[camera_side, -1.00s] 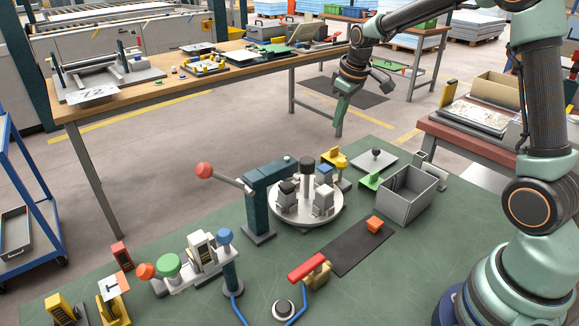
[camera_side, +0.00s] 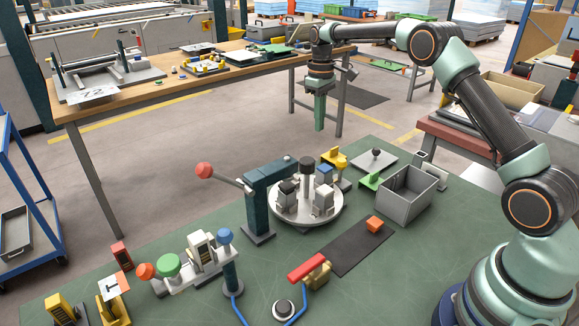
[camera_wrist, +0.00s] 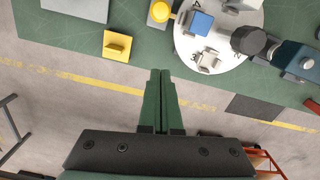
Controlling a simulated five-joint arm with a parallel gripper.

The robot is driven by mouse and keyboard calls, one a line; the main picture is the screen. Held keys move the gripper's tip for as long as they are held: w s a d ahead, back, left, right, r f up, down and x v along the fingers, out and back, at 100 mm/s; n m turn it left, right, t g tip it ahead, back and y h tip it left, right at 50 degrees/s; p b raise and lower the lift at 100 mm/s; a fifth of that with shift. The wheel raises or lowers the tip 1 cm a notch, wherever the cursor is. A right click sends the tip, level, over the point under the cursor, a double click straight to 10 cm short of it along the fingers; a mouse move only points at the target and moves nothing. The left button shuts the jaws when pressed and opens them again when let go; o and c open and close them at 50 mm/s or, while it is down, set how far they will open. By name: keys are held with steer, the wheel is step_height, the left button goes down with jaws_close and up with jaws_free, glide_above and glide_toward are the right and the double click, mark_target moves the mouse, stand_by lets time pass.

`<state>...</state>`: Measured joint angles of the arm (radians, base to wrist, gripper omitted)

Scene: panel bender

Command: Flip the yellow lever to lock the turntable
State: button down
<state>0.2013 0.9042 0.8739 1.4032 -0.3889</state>
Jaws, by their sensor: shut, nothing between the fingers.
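The round pale turntable (camera_side: 306,211) stands on the green mat, with several grey and blue blocks and a dark knob on it. A yellow round-ended part on a grey base, seemingly the yellow lever (camera_side: 341,162), stands at its back right edge. In the wrist view this yellow part (camera_wrist: 160,12) shows at the top edge, beside the turntable (camera_wrist: 185,45); its top is partly cut off. My gripper (camera_side: 319,129) points down, shut and empty, high behind the turntable. In the wrist view the closed green fingers (camera_wrist: 160,73) are apart from everything.
A yellow bracket (camera_wrist: 117,45) stands near the mat's far edge. A dark teal post (camera_side: 258,210) with a red-ball arm stands left of the turntable. Floor lies under my gripper.

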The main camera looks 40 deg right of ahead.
mark_target(344, 164)
steer(key=shift+s+d+f, duration=0.2)
steer(key=shift+s+f, duration=0.5)
steer(key=shift+f, duration=0.6)
steer(key=shift+s+d+f, duration=0.15)
steer(key=shift+s+f, duration=0.55)
steer(key=shift+f, duration=0.55)
steer(key=shift+s+d+f, duration=0.2)
steer(key=shift+s+f, duration=0.5)
steer(key=shift+f, duration=0.6)
steer(key=shift+s+r+t, duration=0.15)
steer(key=shift+s+t, duration=0.55)
steer(key=shift+t, duration=0.1)
steer(key=shift+s+r+t+h, duration=0.1)
steer(key=shift+s+t+h, duration=0.2)
steer(key=shift+s+t, duration=0.4)
steer(key=shift+s, duration=1.1)
steer(key=shift+s+f, duration=0.2)
steer(key=shift+s, duration=0.05)
steer(key=shift+s+f, duration=0.1)
steer(key=shift+s, duration=0.05)
